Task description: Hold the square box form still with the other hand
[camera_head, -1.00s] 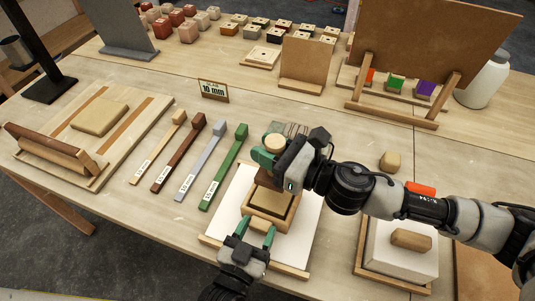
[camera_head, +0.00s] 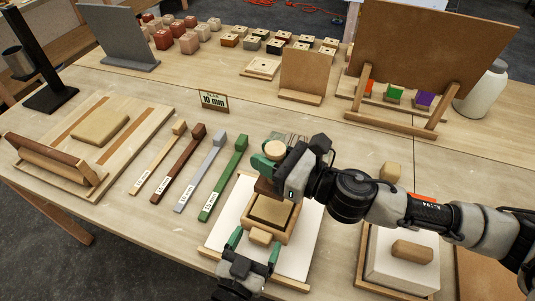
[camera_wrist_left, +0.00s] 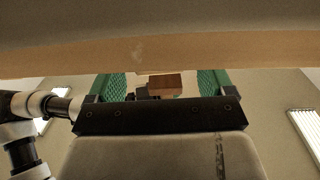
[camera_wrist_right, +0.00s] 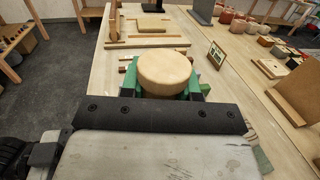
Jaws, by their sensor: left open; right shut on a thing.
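The square box form (camera_head: 288,229) is a wooden frame with tan fill inside. It sits on a white board (camera_head: 232,208). A small wooden block (camera_head: 260,237) stands at its near side. My left gripper (camera_head: 254,247) is open, its green fingers on either side of this block with gaps visible. The left wrist view shows the fingers apart, a brown block (camera_wrist_left: 165,83) between them. My right gripper (camera_head: 272,160) is shut on a tool with a round pale wooden knob (camera_head: 275,149), also in the right wrist view (camera_wrist_right: 165,72). The tool's dark brown lower part is over the form's far-left corner, partly hidden by my gripper.
Several coloured strips, including a green one (camera_head: 224,180), lie left of the board. A white block in a tray (camera_head: 402,270) is at the right, under my right arm. A wooden board with a roller-like bar (camera_head: 55,160) is at far left. A small card (camera_head: 213,102) stands behind.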

